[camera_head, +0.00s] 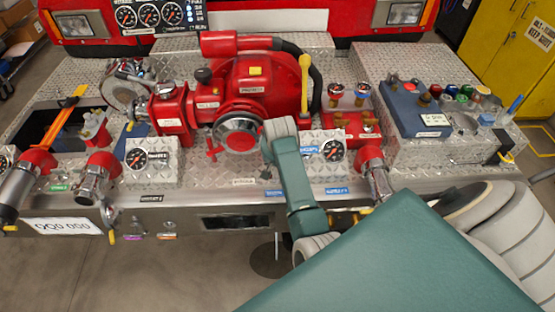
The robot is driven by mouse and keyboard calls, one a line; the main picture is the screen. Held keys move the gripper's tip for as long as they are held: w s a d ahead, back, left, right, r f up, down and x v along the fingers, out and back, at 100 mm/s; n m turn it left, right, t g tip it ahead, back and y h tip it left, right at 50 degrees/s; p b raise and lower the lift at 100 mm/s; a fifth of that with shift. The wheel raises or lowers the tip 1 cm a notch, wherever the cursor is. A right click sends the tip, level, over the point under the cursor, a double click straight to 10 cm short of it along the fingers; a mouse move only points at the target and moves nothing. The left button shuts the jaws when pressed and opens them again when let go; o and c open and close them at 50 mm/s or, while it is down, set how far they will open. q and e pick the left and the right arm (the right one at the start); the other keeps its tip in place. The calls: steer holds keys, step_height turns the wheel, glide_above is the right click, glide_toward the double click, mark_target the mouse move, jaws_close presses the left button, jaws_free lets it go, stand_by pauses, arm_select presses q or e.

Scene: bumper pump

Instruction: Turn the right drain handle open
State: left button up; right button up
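A small yellow handle (365,211) shows on the right of the bumper's front edge, below the right chrome-and-red outlet (372,168). It is partly covered by my teal arm, so its angle cannot be read. I cannot tell for sure that it is the right drain handle. A teal arm link of mine stands in front of the bumper, right of the middle, and a large teal part of mine fills the lower right. No gripper fingers of either arm can be made out in the head view.
The diamond-plate bumper (240,183) carries a red pump (265,82), gauges (137,158) and a yellow lever (304,80). Floor at lower left is clear.

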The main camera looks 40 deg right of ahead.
steer(key=shift+v, duration=1.5)
